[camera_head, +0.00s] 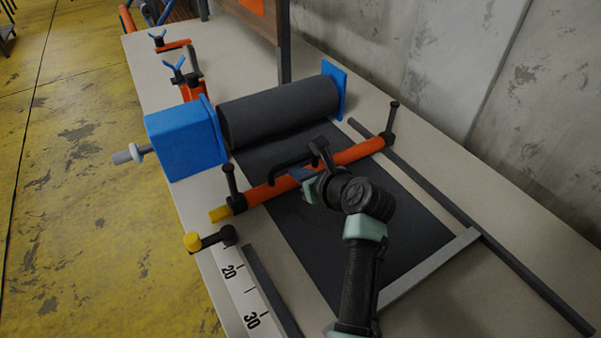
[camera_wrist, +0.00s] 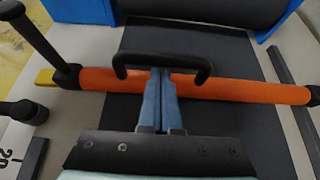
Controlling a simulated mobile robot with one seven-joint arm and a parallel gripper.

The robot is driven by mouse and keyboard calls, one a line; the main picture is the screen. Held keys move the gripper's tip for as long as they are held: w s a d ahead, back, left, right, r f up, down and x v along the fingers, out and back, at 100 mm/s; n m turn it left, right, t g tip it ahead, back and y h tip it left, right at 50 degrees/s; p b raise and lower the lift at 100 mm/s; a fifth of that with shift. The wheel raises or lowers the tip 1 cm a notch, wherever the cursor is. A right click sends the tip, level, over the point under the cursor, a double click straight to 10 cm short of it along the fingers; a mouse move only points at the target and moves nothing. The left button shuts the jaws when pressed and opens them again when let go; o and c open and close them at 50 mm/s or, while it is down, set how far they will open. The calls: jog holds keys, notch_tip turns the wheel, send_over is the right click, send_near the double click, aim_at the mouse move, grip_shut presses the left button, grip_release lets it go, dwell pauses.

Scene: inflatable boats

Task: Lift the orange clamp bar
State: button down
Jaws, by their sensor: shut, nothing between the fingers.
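The orange clamp bar (camera_head: 352,152) lies across the dark sheet on the bench, with a black upright lever at each end and a yellow tip at its left end. It also shows in the wrist view (camera_wrist: 240,88). A black arched handle (camera_wrist: 160,56) stands at its middle. My gripper (camera_head: 303,175) is at this handle. In the wrist view its blue fingers (camera_wrist: 160,72) are together and empty, with their tips at the handle's grip section and overlapping the bar behind. I cannot tell whether they touch the handle or the bar.
A dark roll (camera_head: 280,108) sits between blue end blocks (camera_head: 182,140) behind the bar. A yellow-knobbed black lever (camera_head: 210,240) and a number scale (camera_head: 240,285) are at the front left. Grey rails flank the dark sheet (camera_head: 385,220). A wall (camera_head: 440,70) runs along the right.

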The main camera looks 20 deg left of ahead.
notch_tip(320, 180, up, 8)
jog(key=p, duration=1)
jog(key=shift+f, duration=0.15)
jog(key=shift+p, duration=0.35)
